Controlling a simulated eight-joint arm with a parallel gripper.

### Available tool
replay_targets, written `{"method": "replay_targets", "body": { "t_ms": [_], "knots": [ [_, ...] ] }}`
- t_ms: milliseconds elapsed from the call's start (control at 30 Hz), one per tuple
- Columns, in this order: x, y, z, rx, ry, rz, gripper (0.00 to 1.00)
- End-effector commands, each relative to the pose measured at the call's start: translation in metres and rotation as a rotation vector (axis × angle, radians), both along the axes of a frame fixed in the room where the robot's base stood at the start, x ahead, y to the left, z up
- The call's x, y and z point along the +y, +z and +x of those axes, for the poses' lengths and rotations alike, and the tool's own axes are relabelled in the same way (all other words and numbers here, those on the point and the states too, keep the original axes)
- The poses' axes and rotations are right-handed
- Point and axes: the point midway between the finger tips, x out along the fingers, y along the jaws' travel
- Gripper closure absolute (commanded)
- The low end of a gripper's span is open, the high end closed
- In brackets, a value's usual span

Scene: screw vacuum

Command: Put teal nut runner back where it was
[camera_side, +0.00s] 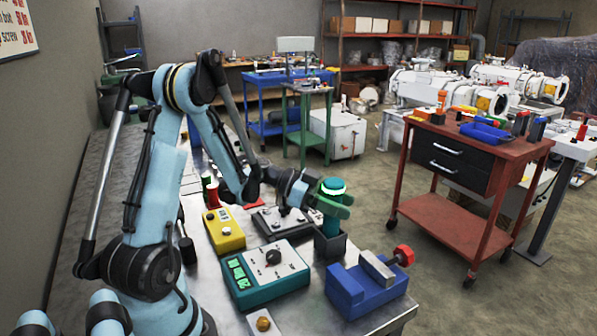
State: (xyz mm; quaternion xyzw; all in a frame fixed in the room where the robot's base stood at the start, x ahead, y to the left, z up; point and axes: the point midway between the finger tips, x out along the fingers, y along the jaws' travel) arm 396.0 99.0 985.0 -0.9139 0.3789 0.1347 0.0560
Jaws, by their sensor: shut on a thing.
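The teal nut runner (333,187) is upright at the table's front right. My gripper (332,204) is shut on it, with green fingers around its upper part. Its lower body shows below the fingers and reaches down to a dark square holder (330,248) on the table. Its lower end is hidden by the holder's wall, so I cannot tell how deep it sits or whether it touches the bottom.
A grey box (283,222) and a yellow box (223,229) stand behind. A red cart (462,152) is off to the right.

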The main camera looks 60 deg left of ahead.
Motion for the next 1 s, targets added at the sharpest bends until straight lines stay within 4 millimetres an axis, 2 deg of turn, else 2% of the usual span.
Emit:
{"method": "replay_targets", "body": {
  "t_ms": [733,767,900,1000],
  "knots": [
    [0.0,-0.012,0.0,0.0,0.0,0.001,1.0],
    [0.0,-0.013,0.0,0.002,0.0,0.004,0.5],
    [0.0,-0.013,0.0,0.002,0.0,0.004,0.29],
    [0.0,-0.012,0.0,0.001,0.0,0.002,0.28]
  ]
}}
